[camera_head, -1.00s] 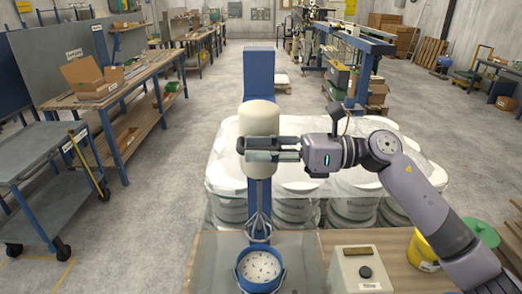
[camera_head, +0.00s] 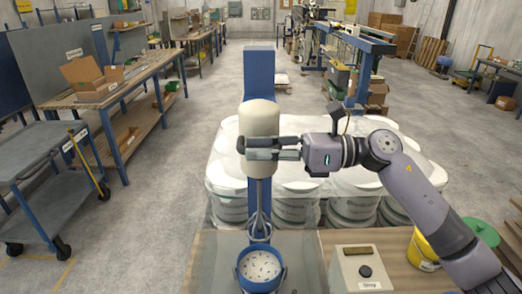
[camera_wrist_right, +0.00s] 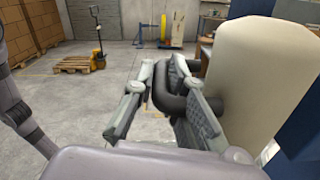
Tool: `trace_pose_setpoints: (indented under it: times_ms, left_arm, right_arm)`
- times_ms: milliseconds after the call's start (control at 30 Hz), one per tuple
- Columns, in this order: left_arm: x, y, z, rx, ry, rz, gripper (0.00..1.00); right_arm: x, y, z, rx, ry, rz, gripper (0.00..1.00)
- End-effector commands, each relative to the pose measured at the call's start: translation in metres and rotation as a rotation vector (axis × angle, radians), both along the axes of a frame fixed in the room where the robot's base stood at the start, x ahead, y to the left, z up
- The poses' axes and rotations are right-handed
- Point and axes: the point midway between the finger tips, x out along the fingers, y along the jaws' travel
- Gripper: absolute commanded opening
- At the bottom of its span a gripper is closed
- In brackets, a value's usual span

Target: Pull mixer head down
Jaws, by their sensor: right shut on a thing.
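The mixer head (camera_head: 258,122) is a cream rounded body on a blue column (camera_head: 258,70). It stands upright, with its whisk (camera_head: 259,205) hanging below. The whisk's lower end is above or just behind the blue bucket (camera_head: 262,258) with pale contents; I cannot tell which. My right gripper (camera_head: 244,147) reaches in from the right across the front of the head. In the right wrist view, its fingers (camera_wrist_right: 163,82) are shut around a dark curved handle (camera_wrist_right: 172,100) on the cream head (camera_wrist_right: 260,80). My left gripper is not in view.
A control box (camera_head: 362,272) with a dark knob stands right of the bucket on the bench (camera_head: 312,262). A yellow bucket (camera_head: 424,250) stands further right. Wrapped white tubs (camera_head: 345,190) fill the space behind the bench.

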Motion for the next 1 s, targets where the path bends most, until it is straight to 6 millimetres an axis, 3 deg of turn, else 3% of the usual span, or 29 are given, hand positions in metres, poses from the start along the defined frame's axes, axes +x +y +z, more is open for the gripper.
trace_pose_setpoints:
  times_ms: [167, 367, 1000]
  left_arm:
    - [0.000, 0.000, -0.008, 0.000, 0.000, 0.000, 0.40]
    - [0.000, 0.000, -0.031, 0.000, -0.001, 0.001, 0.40]
    - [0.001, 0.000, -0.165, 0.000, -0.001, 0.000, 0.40]
  right_arm:
    - [0.001, 0.000, -0.008, 0.001, 0.001, -0.002, 0.00]
    - [0.000, 0.000, -0.034, -0.002, 0.003, -0.001, 0.00]
    - [0.000, 0.000, -0.177, -0.004, 0.004, 0.001, 0.00]
